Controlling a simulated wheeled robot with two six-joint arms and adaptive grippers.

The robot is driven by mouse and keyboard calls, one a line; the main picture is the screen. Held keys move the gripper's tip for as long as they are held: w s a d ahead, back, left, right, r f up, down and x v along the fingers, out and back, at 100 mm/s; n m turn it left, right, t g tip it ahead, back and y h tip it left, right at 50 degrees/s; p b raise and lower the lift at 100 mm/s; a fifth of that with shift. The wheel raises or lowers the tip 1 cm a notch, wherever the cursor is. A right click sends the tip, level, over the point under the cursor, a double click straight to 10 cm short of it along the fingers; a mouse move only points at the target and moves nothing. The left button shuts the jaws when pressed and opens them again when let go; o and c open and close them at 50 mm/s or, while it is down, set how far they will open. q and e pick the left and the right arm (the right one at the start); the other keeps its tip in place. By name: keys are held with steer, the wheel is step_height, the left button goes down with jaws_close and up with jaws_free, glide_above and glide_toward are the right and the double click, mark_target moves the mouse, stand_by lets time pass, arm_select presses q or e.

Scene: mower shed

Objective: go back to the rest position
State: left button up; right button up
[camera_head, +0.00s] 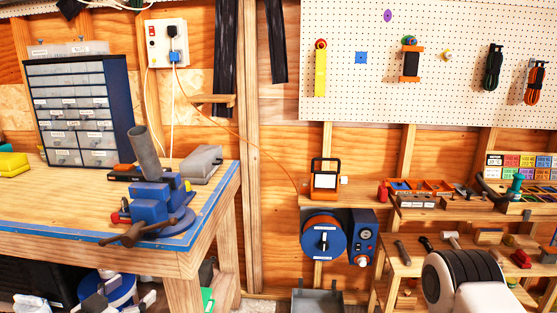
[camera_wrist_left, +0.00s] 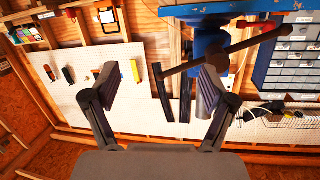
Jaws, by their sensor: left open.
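My left gripper (camera_head: 104,288) shows in the head view at the bottom left, low beside the front of the workbench (camera_head: 50,207). In the left wrist view the two fingers of my left gripper (camera_wrist_left: 158,80) are spread wide, with nothing held between them. The blue vise (camera_head: 155,203) with its wooden handle is on the bench corner, above the gripper in the head view. The vise handle (camera_wrist_left: 232,48) passes across the view behind the fingers in the left wrist view; I cannot tell the gap. My right gripper is not in view.
A drawer cabinet (camera_head: 80,110) stands on the bench. A pegboard (camera_head: 450,60) hangs at the right. Below are a hose reel (camera_head: 323,236), an orange-framed device (camera_head: 326,182) and a shelf (camera_head: 400,270) with tools. A grey bin (camera_head: 318,301) is on the floor.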

arm_select(q)
steer(key=s+d+f+g, duration=0.3)
steer(key=s+f, duration=0.2)
steer(key=f, duration=0.3)
steer(key=s+d+f+g, duration=0.2)
steer(key=s+f+g, duration=0.25)
steer(key=f, duration=0.45)
steer(key=s+d+f+g, duration=0.2)
steer(key=s+d+f, duration=0.1)
steer(key=s+f, duration=0.4)
steer(key=s+f+n+g+y, duration=0.2)
steer(key=s+f+g, duration=0.1)
steer(key=s, duration=0.4)
steer(key=s+a+f+n+g+y, duration=0.1)
steer(key=s+f+n+g, duration=0.2)
steer(key=s, duration=0.4)
steer(key=shift+s+a+f+y, duration=0.15)
steer(key=shift+s+f+y, duration=0.15)
steer(key=shift+y, duration=0.1)
steer(key=shift+w, duration=0.15)
